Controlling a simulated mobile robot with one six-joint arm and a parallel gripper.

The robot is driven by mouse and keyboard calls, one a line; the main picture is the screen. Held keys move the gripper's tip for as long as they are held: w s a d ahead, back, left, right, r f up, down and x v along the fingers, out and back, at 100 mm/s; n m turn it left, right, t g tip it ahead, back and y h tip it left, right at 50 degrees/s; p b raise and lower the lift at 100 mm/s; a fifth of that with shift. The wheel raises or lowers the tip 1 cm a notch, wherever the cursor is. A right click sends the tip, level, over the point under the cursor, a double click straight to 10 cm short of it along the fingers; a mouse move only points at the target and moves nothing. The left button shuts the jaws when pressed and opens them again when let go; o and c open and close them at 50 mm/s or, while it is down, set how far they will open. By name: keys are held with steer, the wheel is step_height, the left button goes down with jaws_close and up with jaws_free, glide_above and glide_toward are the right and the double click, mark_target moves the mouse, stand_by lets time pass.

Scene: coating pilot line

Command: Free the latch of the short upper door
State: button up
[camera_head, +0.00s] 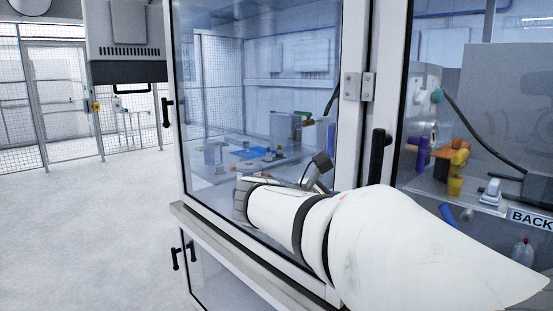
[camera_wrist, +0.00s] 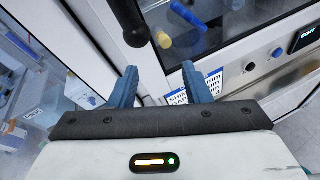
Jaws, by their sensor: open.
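The cabinet has two upper glazed parts in the head view, a left glass panel (camera_head: 265,110) and a right one (camera_head: 440,110); I cannot tell for sure which is the short upper door. A black upright handle (camera_head: 378,152) sits on the white frame between them. Two small metal plates (camera_head: 359,87), latch or hinge, sit above it. In the wrist view a black handle (camera_wrist: 129,20) stands just beyond my gripper (camera_wrist: 160,88). My gripper's blue fingers are apart with nothing between them, below the handle's end. My arm hides the gripper's fingers in the head view.
Behind the glass are yellow and purple parts (camera_head: 455,160) and a hose. A white label (camera_wrist: 212,85) lies behind the right finger. The floor (camera_head: 85,220) at left is free.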

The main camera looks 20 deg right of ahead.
mark_target(372, 163)
step_height(372, 163, up, 7)
steer(key=w+d+n+h, duration=0.1)
steer(key=w+n+h, duration=0.1)
steer(key=n+h, duration=0.1)
steer(key=shift+t, duration=0.3)
steer(key=d, duration=0.2)
steer(key=w+d, duration=0.1)
steer(key=d, duration=0.2)
steer(key=d+p, duration=0.1)
steer(key=d, duration=0.1)
steer(key=shift+w+d+r, duration=0.15)
steer(key=shift+d, duration=0.05)
jaws_close()
